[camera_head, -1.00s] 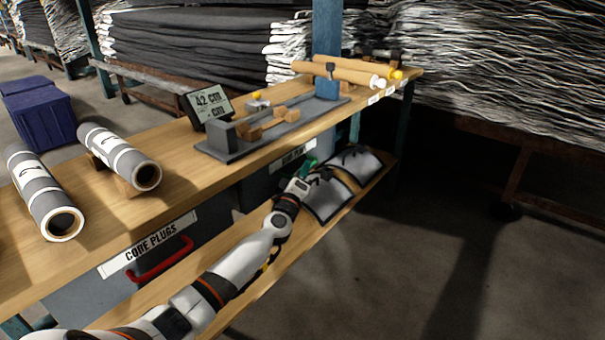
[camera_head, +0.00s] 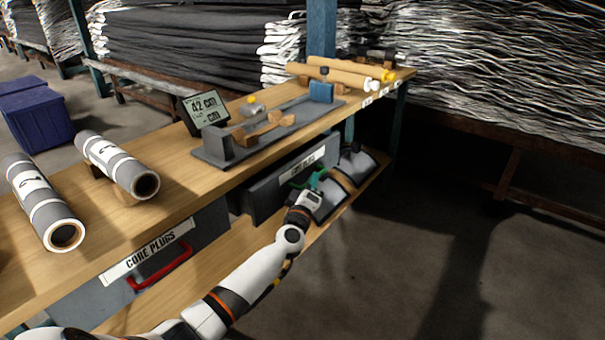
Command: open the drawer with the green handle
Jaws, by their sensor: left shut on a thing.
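The grey drawer (camera_head: 264,197) with the green handle (camera_head: 298,181) sits under the wooden bench top. Its front stands out from the bench and its upper edge shows, so it is partly open. A white label too small to read is on its front. My left gripper (camera_head: 310,184) is at the green handle and shut on it. The fingers are small and partly cover the handle. My right gripper is not in view.
A drawer with a red handle (camera_head: 160,265), labelled CORE PLUGS, is shut at the left. Grey rolls (camera_head: 118,165), a small display (camera_head: 204,109) and a grey fixture (camera_head: 225,152) stand on the bench top (camera_head: 180,205). Grey-white items lie on the lower shelf. The floor at right is clear.

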